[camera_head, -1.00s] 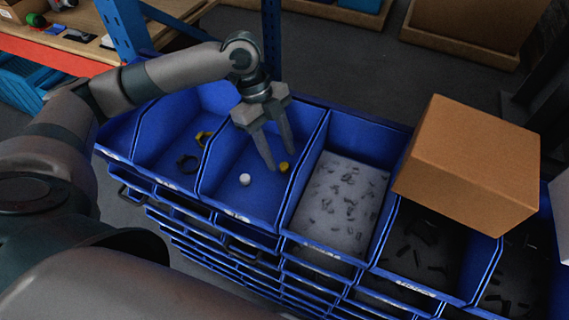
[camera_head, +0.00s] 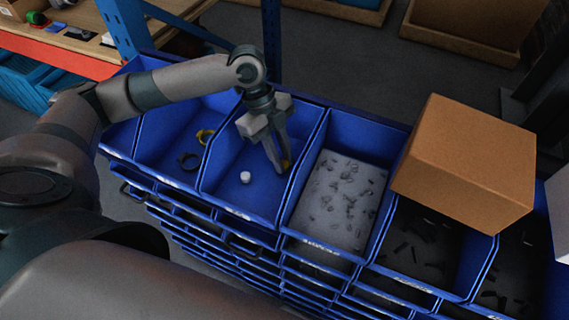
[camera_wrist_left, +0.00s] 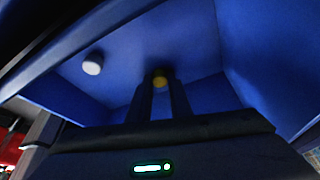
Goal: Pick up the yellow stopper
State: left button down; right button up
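The yellow stopper (camera_head: 286,163) lies in a blue bin (camera_head: 225,190), near its right wall. It is partly hidden by my left gripper (camera_head: 283,167) in the head view. In the left wrist view the yellow stopper (camera_wrist_left: 159,80) shows at the fingertips of my left gripper (camera_wrist_left: 160,88), in line with the narrow gap between the fingers. I cannot tell whether both fingers touch it. My right gripper is not in view.
A white stopper (camera_head: 245,177) lies in the same bin. The bin to the right holds small grey parts (camera_head: 345,195). A cardboard box (camera_head: 465,165) stands over the bins farther right.

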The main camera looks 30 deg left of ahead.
aim_at(283, 161)
pick_arm(q)
jog(key=shift+r, duration=0.15)
jog(key=shift+r, duration=0.25)
notch_tip(283, 161, up, 9)
jog(key=b, duration=0.2)
jog(key=shift+r, duration=0.15)
dwell(0.7)
